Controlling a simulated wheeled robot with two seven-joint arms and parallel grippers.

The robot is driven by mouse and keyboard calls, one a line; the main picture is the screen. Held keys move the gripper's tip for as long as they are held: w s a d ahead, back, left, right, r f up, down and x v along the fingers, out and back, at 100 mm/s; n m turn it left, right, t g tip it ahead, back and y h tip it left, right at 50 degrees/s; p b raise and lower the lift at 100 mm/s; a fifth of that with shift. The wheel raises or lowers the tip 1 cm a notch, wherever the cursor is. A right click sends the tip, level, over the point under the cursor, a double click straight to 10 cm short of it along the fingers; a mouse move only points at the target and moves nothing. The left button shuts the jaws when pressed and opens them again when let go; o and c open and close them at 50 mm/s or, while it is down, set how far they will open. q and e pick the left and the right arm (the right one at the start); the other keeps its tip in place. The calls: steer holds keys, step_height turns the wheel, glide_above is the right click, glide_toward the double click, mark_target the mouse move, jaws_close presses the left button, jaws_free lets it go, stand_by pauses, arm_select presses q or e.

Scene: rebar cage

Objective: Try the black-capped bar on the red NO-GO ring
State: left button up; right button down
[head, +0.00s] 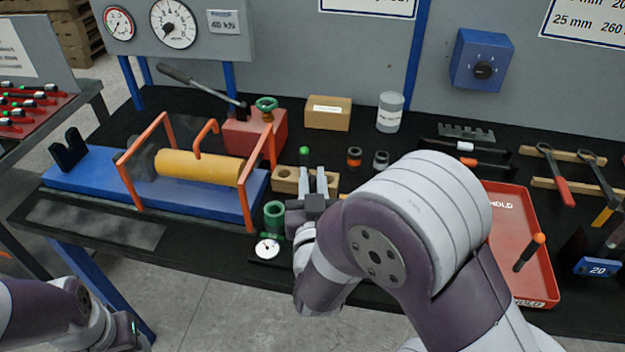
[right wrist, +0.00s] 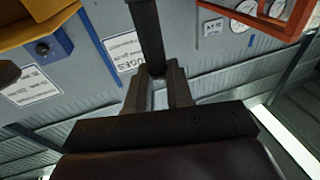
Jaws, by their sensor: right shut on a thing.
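My right gripper (head: 314,172) points away from me over the bench, beside a light wooden block with holes (head: 283,180). In the right wrist view its fingers (right wrist: 158,88) are closed on a dark bar (right wrist: 148,35) that extends beyond the fingertips. I take this for the black-capped bar; its cap cannot be made out. A green ring (head: 274,213) stands just left of the gripper. No red ring shows clearly; my right arm covers part of that area. A small black cylinder with an orange-red band (head: 354,157) stands farther back. Only my left arm shows, at bottom left.
A dial gauge (head: 267,249) sits at the front edge. A blue-based fixture with a yellow cylinder (head: 197,167) fills the left of the bench. A red tray (head: 537,260) lies right of my arm. A rack of capped bars (head: 28,101) stands far left.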

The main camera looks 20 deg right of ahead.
steer(key=shift+f+b, duration=0.7)
steer(key=shift+f, duration=0.1)
steer(key=c, duration=0.9)
jaws_free()
steer(key=shift+c, duration=0.2)
steer(key=v, duration=1.2)
steer(key=shift+s+b, duration=0.3)
steer(key=shift+s, duration=0.05)
steer(key=shift+a, duration=0.1)
